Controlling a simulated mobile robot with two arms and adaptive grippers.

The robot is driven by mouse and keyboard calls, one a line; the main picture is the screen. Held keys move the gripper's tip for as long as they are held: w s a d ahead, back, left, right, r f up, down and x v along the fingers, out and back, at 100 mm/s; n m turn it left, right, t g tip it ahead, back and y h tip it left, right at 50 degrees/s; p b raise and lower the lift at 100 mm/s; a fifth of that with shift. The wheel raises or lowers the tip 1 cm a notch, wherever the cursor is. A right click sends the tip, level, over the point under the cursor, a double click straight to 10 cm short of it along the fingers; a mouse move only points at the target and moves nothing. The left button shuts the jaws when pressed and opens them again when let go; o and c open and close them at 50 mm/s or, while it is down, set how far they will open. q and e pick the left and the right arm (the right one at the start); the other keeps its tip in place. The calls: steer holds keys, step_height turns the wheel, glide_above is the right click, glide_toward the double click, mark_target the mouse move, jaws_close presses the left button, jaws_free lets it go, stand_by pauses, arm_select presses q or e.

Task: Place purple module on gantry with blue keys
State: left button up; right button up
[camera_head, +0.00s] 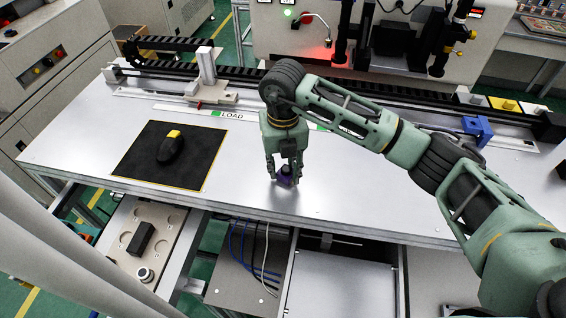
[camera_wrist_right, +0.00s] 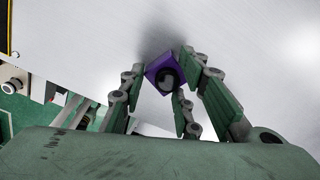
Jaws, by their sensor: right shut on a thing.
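The purple module (camera_head: 285,181) is a small purple block at the front middle of the metal table. In the right wrist view the purple module (camera_wrist_right: 153,71) shows a dark round part facing the camera. My right gripper (camera_head: 284,172) points down and is shut on it, with fingers around its sides. The fingers partly hide the module in the head view. I cannot tell whether it touches the table. A gantry (camera_head: 207,80) with a pale upright and base stands on the rail at the back left. A blue bracket-like part (camera_head: 477,128) stands at the back right. My left gripper is not in view.
A black mat (camera_head: 130,172) with a yellow edge carries a black and yellow device (camera_head: 170,147) at the left. A LOAD label (camera_head: 231,115) lies along the back. An open drawer (camera_head: 150,235) is below the front edge. The table's front middle is mostly clear.

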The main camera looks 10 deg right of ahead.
mark_target(283, 169)
steer(key=shift+f, duration=0.15)
steer(key=o, duration=1.2)
steer(key=shift+c, duration=0.2)
steer(key=shift+r, duration=0.3)
step_height(283, 169, up, 12)
steer(key=b, duration=0.4)
steer(key=shift+f, duration=0.1)
